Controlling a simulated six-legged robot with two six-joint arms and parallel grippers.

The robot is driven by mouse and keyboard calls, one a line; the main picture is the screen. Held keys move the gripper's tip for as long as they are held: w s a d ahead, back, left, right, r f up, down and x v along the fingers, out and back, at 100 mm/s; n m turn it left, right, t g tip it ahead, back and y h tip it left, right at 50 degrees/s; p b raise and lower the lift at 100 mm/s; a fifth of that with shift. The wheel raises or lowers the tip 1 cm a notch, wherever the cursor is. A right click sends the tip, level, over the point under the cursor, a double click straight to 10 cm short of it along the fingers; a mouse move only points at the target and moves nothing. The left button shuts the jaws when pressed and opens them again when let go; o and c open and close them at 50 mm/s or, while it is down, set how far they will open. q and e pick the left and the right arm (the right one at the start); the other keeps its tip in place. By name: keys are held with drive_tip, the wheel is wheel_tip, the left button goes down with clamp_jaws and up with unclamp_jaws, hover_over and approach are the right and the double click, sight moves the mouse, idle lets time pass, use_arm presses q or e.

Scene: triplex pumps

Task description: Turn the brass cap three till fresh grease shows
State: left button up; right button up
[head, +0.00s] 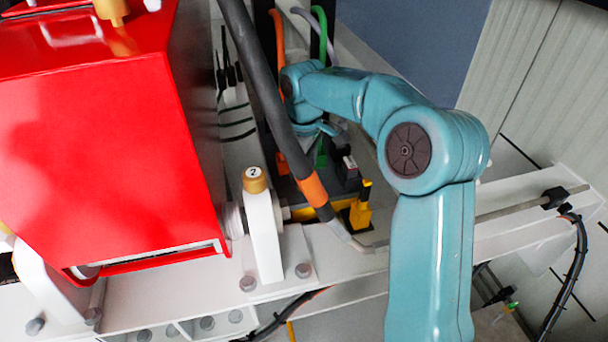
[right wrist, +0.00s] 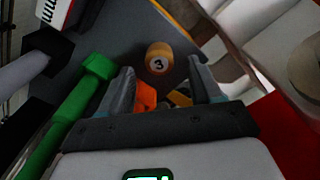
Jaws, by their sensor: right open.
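Brass cap three (right wrist: 158,58) shows in the right wrist view, round, with a black 3 on a white disc. My right gripper (right wrist: 161,72) is open, and its two fingers stand apart to either side below the cap in the picture. The cap appears beyond the fingertips, and I see no contact. I cannot make out cap three in the head view, where my teal right arm (head: 432,240) reaches in behind the dark hose. Brass cap two (head: 255,180) stands on a white bearing block. No grease can be made out on cap three. My left gripper is not in view.
A large red housing (head: 100,150) fills the left of the head view. A dark hose with an orange band (head: 312,188) crosses in front of my right wrist. A green pipe (right wrist: 75,110) runs left of my fingers in the wrist view. A yellow fitting (head: 361,212) stands nearby.

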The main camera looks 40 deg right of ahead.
drive_tip(key=shift+f, duration=1.55)
drive_tip(key=c, duration=1)
drive_tip(key=shift+c, duration=0.2)
drive_tip(key=shift+m, duration=0.3)
drive_tip(key=shift+w+d+m, duration=0.1)
drive_tip(key=shift+m, duration=2.6)
